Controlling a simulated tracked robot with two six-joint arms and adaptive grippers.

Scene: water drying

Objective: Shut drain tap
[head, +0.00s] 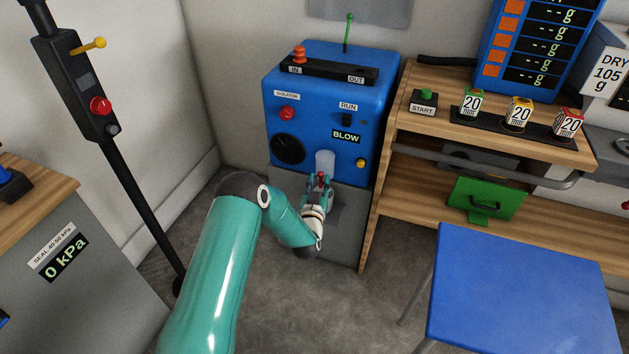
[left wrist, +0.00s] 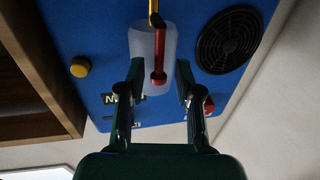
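The drain tap is a red lever (left wrist: 159,48) on a brass-coloured stem (left wrist: 153,8), in front of a pale translucent bowl (left wrist: 142,45) on the blue machine. In the head view the bowl (head: 325,160) sits low on the machine's front, and a small red bit of the tap (head: 321,176) shows between my fingers. My left gripper (head: 319,183) is open there. In the left wrist view, which shows the machine upside down, its fingers (left wrist: 159,72) stand apart on either side of the red lever, with gaps on both sides. My right gripper is not in view.
The blue machine (head: 378,95) has a red button (head: 286,113), a black round grille (head: 288,149) and a yellow knob (head: 361,163). A wooden bench (head: 420,77) stands close on its right. A black post (head: 140,190) leans at left. A blue stool (head: 520,290) stands front right.

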